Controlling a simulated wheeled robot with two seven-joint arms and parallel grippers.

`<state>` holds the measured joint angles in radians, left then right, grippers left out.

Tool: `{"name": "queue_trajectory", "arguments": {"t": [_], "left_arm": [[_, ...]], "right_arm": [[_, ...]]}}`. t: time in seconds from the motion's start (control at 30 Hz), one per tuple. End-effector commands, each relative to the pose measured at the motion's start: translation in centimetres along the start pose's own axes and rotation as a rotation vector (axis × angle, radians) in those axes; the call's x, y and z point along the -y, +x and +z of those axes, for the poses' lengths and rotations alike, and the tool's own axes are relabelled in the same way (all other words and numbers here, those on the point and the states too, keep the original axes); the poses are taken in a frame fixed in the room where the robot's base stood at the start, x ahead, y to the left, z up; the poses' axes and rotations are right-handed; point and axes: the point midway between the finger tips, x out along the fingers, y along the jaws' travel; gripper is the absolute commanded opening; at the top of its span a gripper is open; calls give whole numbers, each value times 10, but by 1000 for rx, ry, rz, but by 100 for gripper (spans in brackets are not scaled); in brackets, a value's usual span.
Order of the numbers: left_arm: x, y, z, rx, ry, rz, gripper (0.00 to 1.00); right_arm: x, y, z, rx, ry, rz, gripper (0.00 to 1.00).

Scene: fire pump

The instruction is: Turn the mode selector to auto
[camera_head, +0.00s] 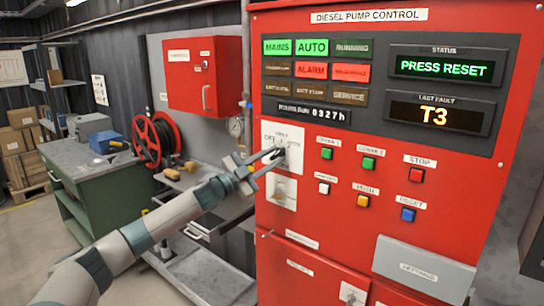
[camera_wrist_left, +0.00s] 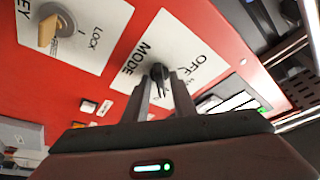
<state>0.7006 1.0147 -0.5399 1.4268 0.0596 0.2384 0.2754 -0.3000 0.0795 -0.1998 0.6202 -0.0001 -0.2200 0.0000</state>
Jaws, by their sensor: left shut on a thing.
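The mode selector, a black knob on a white plate (camera_head: 292,140), is on the red diesel pump control panel. In the left wrist view the knob (camera_wrist_left: 159,73) sits between my fingertips, on a plate marked MODE and OFF. My left gripper (camera_head: 277,155) reaches in from the left and is shut on the knob. It also shows in the left wrist view (camera_wrist_left: 160,85). The fingers partly cover the knob and its markings, so its exact setting is hard to read. On the panel, the AUTO lamp (camera_head: 312,47) is lit green. My right gripper is not in view.
Below the selector is a key switch plate (camera_head: 281,191), with LOCK marked in the left wrist view. To the right are push buttons, including the red STOP (camera_head: 416,174) and blue RESET (camera_head: 407,214). The status display (camera_head: 444,68) reads PRESS RESET. A green workbench (camera_head: 100,180) stands at left.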

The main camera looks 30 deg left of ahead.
Motion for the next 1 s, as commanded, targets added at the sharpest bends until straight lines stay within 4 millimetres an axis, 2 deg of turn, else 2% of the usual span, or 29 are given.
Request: {"name": "queue_trajectory", "arguments": {"t": [0.23,0.67,0.7,1.0], "left_arm": [[2,0,-1,0,67,27,2],[1,0,-1,-2,76,31,2],[1,0,-1,-2,76,31,29],[1,0,0,-1,75,31,29]], "right_arm": [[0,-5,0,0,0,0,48],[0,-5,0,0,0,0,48],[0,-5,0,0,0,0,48],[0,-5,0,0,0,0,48]]}}
